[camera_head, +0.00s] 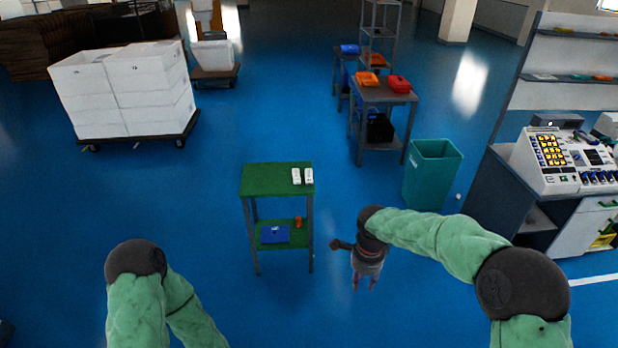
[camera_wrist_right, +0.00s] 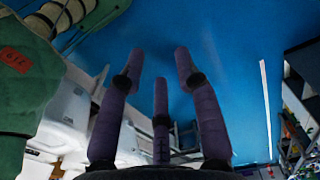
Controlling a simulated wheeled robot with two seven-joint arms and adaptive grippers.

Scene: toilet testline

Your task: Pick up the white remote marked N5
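Two white remotes lie side by side on the green top of a small stand (camera_head: 262,182): a left one (camera_head: 296,176) and a right one (camera_head: 309,176). Their markings are too small to read, so I cannot tell which is N5. My right gripper (camera_head: 364,286) hangs pointing down to the right of the stand, apart from it and from the remotes. In the right wrist view, its purple fingers (camera_wrist_right: 160,62) are spread apart with nothing between them. My left arm shows at the lower left of the head view, but its gripper is out of sight.
A teal bin (camera_head: 432,175) stands behind my right arm. A control console (camera_head: 565,160) is at the right. White boxes (camera_head: 125,92) stand at the back left. Floor left of the stand is clear.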

